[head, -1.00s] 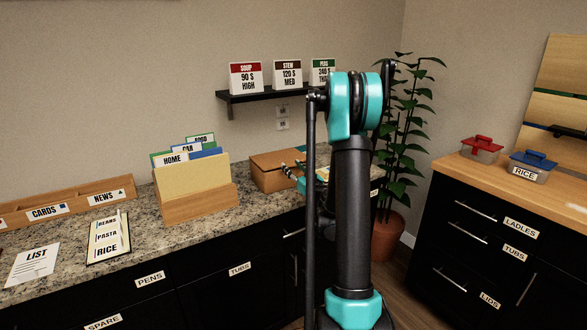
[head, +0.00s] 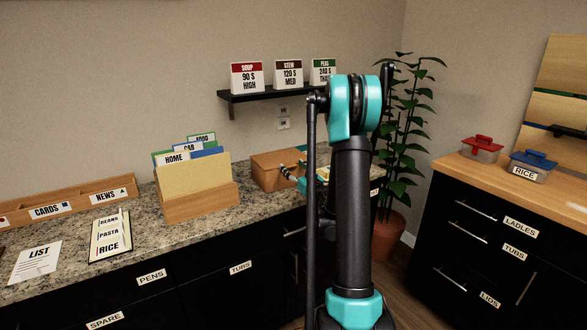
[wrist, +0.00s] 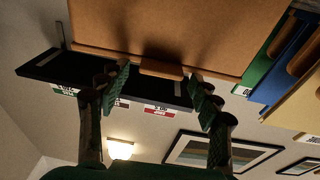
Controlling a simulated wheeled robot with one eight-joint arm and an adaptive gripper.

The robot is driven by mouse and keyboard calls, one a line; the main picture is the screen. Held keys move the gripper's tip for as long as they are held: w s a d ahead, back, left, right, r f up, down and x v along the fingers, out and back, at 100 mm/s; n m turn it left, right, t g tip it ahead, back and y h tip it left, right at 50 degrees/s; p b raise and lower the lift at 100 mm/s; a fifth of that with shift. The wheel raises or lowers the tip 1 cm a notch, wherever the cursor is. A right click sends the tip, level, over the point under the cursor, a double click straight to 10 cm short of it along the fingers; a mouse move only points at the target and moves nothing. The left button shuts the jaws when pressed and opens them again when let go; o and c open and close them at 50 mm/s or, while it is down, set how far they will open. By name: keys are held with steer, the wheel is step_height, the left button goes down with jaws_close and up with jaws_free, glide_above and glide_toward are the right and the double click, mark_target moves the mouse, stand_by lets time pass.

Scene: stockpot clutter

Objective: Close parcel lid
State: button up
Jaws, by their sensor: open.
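The brown parcel box (head: 270,176) stands on the granite counter, right of the file holder. Its top looks roughly flat in the head view, but I cannot tell whether the lid is fully shut. In the wrist view, which looks upside down, a broad brown parcel panel (wrist: 170,28) fills the upper part, with a small tab (wrist: 162,69) on its edge. My gripper (wrist: 158,82) is open and empty, its fingers spread to either side of the tab. In the head view my gripper (head: 294,175) is at the parcel's right side, partly hidden by my arm.
The wooden file holder (head: 200,203) with coloured folders stands close left of the parcel. A black shelf (head: 277,94) with several cards hangs above. A potted plant (head: 398,150) is at the right. Bare counter (head: 150,235) lies in front of the file holder.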

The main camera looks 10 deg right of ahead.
step_height(320, 180, up, 10)
stand_by(0.7)
steer(key=s+a+f+n+g+y, duration=0.1)
steer(key=s+a+f+g, duration=0.5)
steer(key=s, duration=0.4)
steer(key=s+a+f+n+g+y, duration=0.1)
steer(key=s+a+f+g, duration=0.4)
steer(key=s+a, duration=0.45)
steer(key=s+d+f+m+g+h, duration=0.1)
steer(key=s+d+f+h, duration=0.1)
steer(key=s, duration=0.5)
steer(key=s+d+f+m+g+h, duration=0.1)
steer(key=s+d+f+m+h, duration=0.1)
steer(key=s+d+f, duration=0.2)
steer(key=s+d+f+m+g+h, duration=0.1)
steer(key=s+d+f+m+h, duration=0.1)
steer(key=s+f, duration=0.4)
steer(key=s+d+h, duration=0.1)
steer(key=s, duration=0.2)
steer(key=shift+s+d+f+g, duration=0.3)
steer(key=shift+s+f+g, duration=0.1)
